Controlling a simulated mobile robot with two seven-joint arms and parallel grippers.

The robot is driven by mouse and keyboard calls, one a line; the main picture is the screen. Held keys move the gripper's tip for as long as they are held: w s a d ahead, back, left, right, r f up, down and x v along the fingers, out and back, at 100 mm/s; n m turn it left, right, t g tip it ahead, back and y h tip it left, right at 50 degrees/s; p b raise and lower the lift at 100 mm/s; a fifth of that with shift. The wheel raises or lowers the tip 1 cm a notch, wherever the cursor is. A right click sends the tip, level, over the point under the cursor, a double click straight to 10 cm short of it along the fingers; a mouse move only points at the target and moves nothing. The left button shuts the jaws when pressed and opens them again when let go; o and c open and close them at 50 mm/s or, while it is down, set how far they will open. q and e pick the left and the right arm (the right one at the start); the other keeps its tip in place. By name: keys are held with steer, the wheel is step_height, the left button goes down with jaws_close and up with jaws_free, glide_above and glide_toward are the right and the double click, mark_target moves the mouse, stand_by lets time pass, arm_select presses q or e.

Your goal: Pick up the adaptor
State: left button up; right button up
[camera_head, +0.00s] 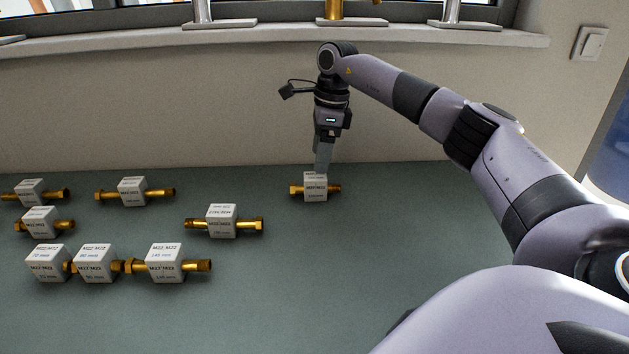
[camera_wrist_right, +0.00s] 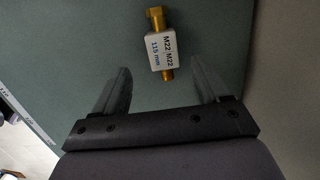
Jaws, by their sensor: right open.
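Several adaptors, each a white labelled block on a brass fitting, stand on the green table. One adaptor (camera_head: 316,187) stands apart to the right, directly below my right gripper (camera_head: 323,170) in the head view. In the right wrist view this adaptor (camera_wrist_right: 161,46) reads M22/M22 and 115 mm. It lies ahead of the two fingertips, roughly centred between them. My right gripper also shows in the wrist view (camera_wrist_right: 162,78), open, with nothing between its fingers. The head view does not show clearly whether a fingertip touches the block. My left gripper is out of view.
Other adaptors stand to the left: one in the middle (camera_head: 221,221), one at the back (camera_head: 132,191) and a front row (camera_head: 164,263). The wall and window sill (camera_head: 250,43) rise behind the green table (camera_head: 300,290). The table front centre is clear.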

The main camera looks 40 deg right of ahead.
mark_target(315, 176)
steer(key=f, duration=0.4)
steer(key=w+f, duration=0.1)
steer(key=f, duration=0.1)
steer(key=shift+a+f, duration=0.35)
steer(key=shift+f, duration=0.05)
steer(key=c, duration=1.1)
